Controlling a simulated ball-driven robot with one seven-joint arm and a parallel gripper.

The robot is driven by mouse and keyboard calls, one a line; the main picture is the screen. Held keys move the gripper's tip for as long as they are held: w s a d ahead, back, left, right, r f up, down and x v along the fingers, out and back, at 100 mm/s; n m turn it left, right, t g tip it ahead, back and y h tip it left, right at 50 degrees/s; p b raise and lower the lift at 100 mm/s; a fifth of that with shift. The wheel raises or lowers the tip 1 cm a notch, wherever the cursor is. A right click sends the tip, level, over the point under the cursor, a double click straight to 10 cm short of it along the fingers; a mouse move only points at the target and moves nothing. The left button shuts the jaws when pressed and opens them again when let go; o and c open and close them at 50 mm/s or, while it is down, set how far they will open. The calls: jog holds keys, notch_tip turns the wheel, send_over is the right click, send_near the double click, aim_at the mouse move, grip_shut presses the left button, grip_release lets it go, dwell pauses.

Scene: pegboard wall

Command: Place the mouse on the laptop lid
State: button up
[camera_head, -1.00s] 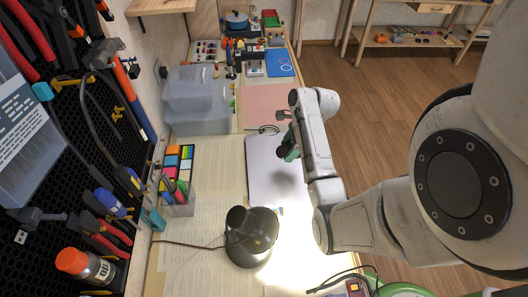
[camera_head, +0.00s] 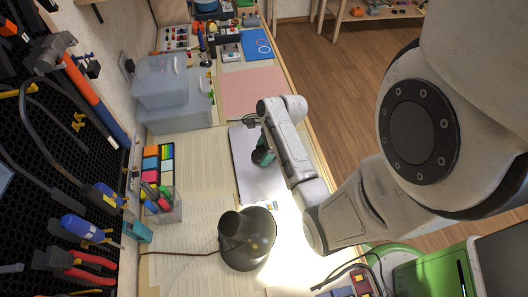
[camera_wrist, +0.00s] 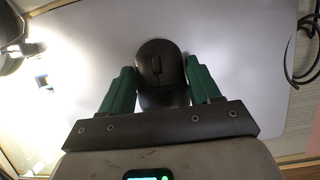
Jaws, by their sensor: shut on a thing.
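A dark computer mouse (camera_wrist: 160,62) is between the two green fingers of my gripper (camera_wrist: 161,78), which is shut on its sides. The silver-grey laptop lid (camera_wrist: 90,40) fills most of the wrist view behind the mouse. In the head view the closed laptop lid (camera_head: 243,178) lies on the desk, and my gripper (camera_head: 262,153) is over it, partly hidden by my arm. I cannot tell whether the mouse touches the lid or hangs just above it.
A dark lamp (camera_head: 246,240) stands at the laptop's near end, lighting the desk. A pen organizer (camera_head: 160,185) and clear boxes (camera_head: 172,105) stand to the left. A dark cable (camera_wrist: 300,60) lies beside the lid. A pink sheet (camera_head: 252,92) lies beyond.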

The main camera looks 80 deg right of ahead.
jog(key=shift+d+r, duration=0.1)
jog(key=o, duration=1.1)
jog(key=v, duration=1.2)
jog(key=shift+s, duration=0.1)
